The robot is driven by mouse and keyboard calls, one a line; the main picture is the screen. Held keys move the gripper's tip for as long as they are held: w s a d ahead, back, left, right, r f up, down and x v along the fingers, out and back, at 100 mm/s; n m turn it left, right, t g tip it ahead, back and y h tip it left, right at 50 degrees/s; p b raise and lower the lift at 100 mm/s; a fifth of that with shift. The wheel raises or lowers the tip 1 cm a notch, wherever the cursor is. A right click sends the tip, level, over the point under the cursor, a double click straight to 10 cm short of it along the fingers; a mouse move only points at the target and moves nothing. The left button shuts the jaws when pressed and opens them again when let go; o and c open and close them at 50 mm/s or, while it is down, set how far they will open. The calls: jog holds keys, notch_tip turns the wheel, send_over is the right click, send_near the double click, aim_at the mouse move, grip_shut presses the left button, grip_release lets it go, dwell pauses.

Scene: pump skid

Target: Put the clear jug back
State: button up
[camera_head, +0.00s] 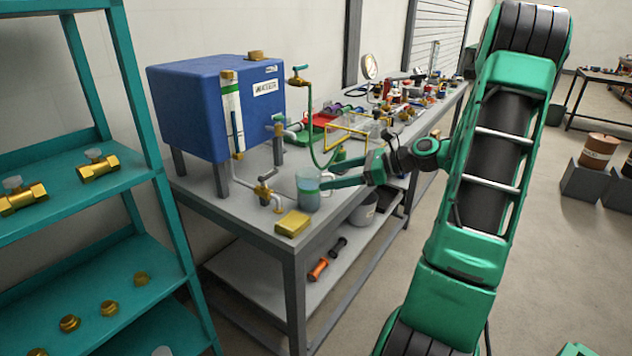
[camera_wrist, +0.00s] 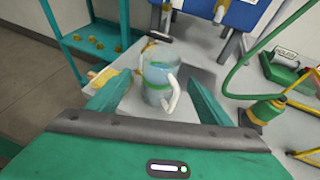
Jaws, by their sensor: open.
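The clear jug (camera_head: 307,190) stands upright on the grey bench near its front corner, with bluish liquid in it and a green band around it. It also shows in the wrist view (camera_wrist: 158,85), with its white handle towards the right. My gripper (camera_head: 330,181) reaches in from the right at the jug. In the wrist view, its two green fingers (camera_wrist: 157,92) are spread apart, one on each side of the jug, with visible gaps. The fingers' exact contact with the jug cannot be told from the head view.
A blue water tank (camera_head: 215,105) stands behind the jug, with a brass tap (camera_head: 263,190) beside it. A yellow block (camera_head: 293,223) lies at the bench's front edge. A green hose (camera_head: 312,130) hangs close to my gripper. A teal shelf (camera_head: 90,195) stands left.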

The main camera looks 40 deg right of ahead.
jog(key=v, duration=0.4)
jog(key=shift+s+d+r, duration=0.1)
jog(key=shift+s+d, duration=0.1)
dwell(0.4)
